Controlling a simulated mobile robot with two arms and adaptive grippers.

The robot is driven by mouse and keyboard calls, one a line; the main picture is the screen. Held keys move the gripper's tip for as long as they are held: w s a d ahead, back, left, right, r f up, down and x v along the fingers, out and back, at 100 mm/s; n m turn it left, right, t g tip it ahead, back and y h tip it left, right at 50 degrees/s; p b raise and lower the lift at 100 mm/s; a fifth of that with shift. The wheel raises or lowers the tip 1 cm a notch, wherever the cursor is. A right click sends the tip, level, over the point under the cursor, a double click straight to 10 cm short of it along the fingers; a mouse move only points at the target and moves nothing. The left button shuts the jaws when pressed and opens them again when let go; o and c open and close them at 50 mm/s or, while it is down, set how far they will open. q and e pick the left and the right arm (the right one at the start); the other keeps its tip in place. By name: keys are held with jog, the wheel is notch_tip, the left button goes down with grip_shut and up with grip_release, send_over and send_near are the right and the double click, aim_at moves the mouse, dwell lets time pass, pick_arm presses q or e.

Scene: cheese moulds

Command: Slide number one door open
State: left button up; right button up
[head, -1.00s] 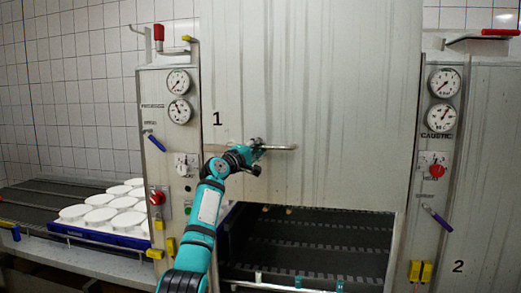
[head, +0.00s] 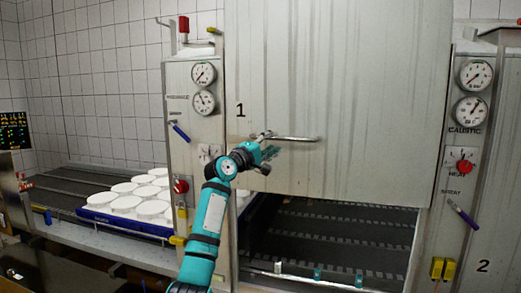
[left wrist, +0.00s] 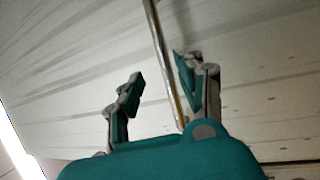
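The number one door (head: 350,100) is a large pale metal panel marked "1", standing partly raised over a dark opening (head: 340,235). A horizontal bar handle (head: 298,139) is fixed low on it. My left gripper (head: 268,150) is at the left part of this handle. In the left wrist view the fingers of the left gripper (left wrist: 158,68) are spread apart, and the handle bar (left wrist: 166,70) runs between them, with a gap on the left finger's side. Whether the right finger touches the bar I cannot tell. My right gripper is not in view.
A control panel with gauges (head: 203,90) and a red knob (head: 181,186) stands left of the door. Another panel (head: 470,150), marked "2" below, stands at right. At left, a blue tray (head: 120,226) of white moulds sits by a dark conveyor (head: 75,188).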

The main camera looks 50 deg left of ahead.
pick_arm(q)
jog(key=a+v, duration=0.1)
jog(key=v, duration=0.5)
jog(key=shift+d, duration=0.5)
jog(key=shift+r, duration=0.1)
